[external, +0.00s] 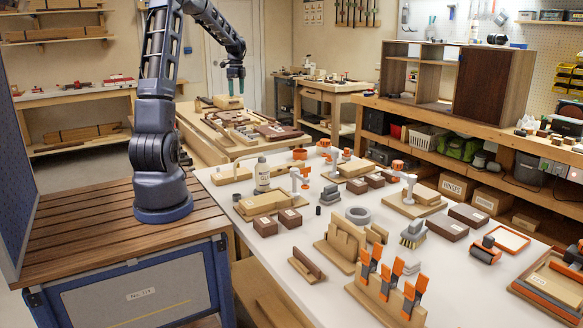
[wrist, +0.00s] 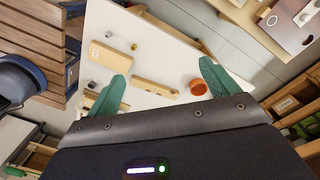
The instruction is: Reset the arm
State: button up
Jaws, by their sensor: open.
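My arm stands on the slatted wooden top at the left in the external view. It reaches up and bends over to the right. My gripper (external: 236,74) hangs from its end, fingers pointing down, well above the benches. The fingers are green. In the wrist view, my gripper (wrist: 163,88) shows its two green fingers spread wide apart with nothing held between them. The white table (wrist: 150,60) lies below and beyond the fingers, and the gripper touches nothing that I can see.
The white table (external: 330,222) holds blocks, a bottle (external: 262,175), a grey ring (external: 358,215), a brush (external: 413,234) and orange clamps. A wooden cabinet (external: 490,85) stands on the right bench. Another wooden bench (external: 190,132) lies behind the arm. The air around the gripper is clear.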

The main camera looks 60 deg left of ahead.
jog(key=s+d+r+n+t+y, duration=0.15)
jog(key=d+r, duration=0.25)
jog(key=d, duration=0.5)
jog(key=s+d+r+n, duration=0.1)
jog(key=s+d+r, duration=0.15)
jog(key=d, duration=0.75)
jog(key=s+d+r+n, duration=0.15)
jog(key=d+r, duration=0.25)
jog(key=d, duration=0.5)
jog(key=s+d+f+n+t+h, duration=0.1)
jog(key=s+d+n, duration=0.4)
jog(key=s+d, duration=1.3)
jog(key=shift+f+n+t, duration=0.4)
jog(key=shift+f+t, duration=0.1)
jog(key=shift+t, duration=0.75)
